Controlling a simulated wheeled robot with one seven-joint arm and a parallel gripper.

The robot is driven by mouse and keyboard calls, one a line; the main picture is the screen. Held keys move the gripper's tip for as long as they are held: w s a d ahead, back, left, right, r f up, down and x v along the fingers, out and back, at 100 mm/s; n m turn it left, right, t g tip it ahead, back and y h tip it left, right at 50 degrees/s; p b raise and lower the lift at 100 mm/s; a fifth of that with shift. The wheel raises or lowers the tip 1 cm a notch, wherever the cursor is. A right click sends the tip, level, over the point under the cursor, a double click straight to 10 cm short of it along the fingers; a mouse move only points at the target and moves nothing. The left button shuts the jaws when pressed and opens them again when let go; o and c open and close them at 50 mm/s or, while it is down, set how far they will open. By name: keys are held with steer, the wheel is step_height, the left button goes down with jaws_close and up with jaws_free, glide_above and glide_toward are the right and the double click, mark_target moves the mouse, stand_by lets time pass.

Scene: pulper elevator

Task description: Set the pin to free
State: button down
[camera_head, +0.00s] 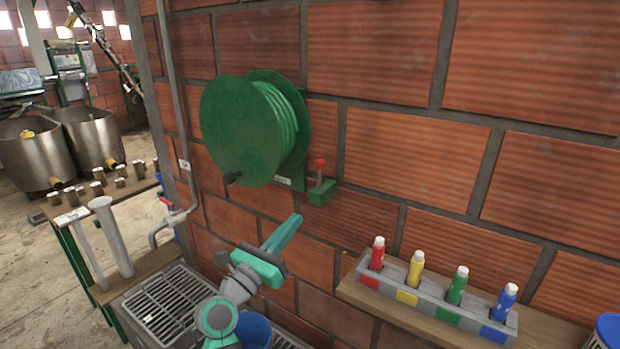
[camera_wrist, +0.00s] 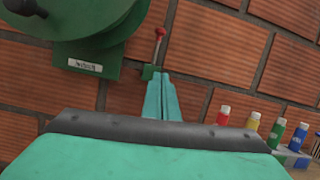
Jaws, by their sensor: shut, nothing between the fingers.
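A green hose reel (camera_head: 245,130) is mounted on the brick wall, with a small label on its bracket. A pin with a red knob (camera_head: 319,164) stands upright in a green block (camera_head: 322,192) at the right of the reel. The pin also shows in the wrist view (camera_wrist: 159,42), just above my fingertips. My gripper (camera_head: 292,222) is shut and empty, its teal fingers pointing up toward the block from below. In the wrist view its fingertips overlap the block, and I cannot tell whether they touch it.
A grey rack (camera_head: 432,300) with red, yellow, green and blue markers sits on a wooden shelf at the right. A pipe with a tap (camera_head: 172,212) runs up the wall at the left. A metal grate (camera_head: 165,305) lies below my arm.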

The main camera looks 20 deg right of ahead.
steer(key=w+r+m, duration=0.1)
steer(key=w+r, duration=0.1)
glide_toward(319, 168)
steer(key=w+d+f, duration=0.2)
steer(key=w+d, duration=0.2)
steer(key=r, duration=0.2)
steer(key=d+r, duration=0.1)
steer(key=shift+s+r+y, duration=0.15)
steer(key=shift+r+y, duration=0.15)
steer(key=shift+r, duration=0.05)
steer(key=shift+a, duration=0.1)
steer(key=shift+a, duration=0.1)
